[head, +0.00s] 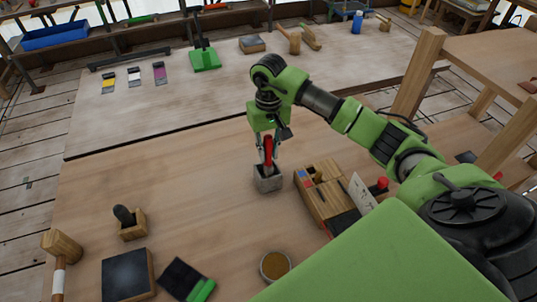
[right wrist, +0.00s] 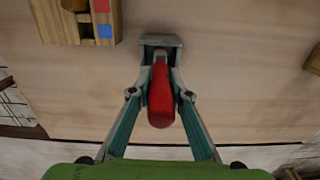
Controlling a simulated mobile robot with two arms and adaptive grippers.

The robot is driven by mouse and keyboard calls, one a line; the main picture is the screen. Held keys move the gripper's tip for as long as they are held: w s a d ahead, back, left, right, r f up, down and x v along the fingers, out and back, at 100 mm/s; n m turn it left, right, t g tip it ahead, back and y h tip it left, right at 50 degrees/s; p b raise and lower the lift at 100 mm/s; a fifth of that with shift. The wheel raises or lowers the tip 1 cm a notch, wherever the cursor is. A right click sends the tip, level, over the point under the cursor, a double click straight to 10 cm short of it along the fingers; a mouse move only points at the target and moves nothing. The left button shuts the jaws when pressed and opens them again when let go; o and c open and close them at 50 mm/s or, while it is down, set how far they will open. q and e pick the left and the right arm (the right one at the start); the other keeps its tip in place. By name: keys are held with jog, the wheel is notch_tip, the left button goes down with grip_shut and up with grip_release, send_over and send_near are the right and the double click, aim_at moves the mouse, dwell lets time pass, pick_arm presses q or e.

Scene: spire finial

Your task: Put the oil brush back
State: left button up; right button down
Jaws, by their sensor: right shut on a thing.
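The oil brush shows as a red handle (head: 268,150), upright over a small grey square pot (head: 268,182) in the middle of the bench. My right gripper (head: 266,162) is shut on the handle, its fingers either side of it just above the pot. In the right wrist view the red handle (right wrist: 160,95) lies between the two fingers (right wrist: 160,92), and its far end meets the grey pot (right wrist: 161,41). The brush's lower end is hidden, so I cannot tell how deep it sits. My left gripper is not in view.
A wooden compartment box (head: 322,199) stands close right of the pot. A round bowl (head: 275,265), a dark stone block (head: 127,275), a small wooden holder (head: 131,228) and a mallet (head: 61,246) lie nearer. Bare bench is left of the pot.

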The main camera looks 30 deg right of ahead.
notch_tip(320, 180, down, 2)
jog(key=shift+f+p, duration=0.15)
jog(key=shift+p, duration=0.25)
jog(key=shift+f, duration=0.15)
jog(key=shift+f+b, duration=0.15)
jog(key=shift+b, duration=0.15)
jog(key=c, duration=1.9)
grip_release()
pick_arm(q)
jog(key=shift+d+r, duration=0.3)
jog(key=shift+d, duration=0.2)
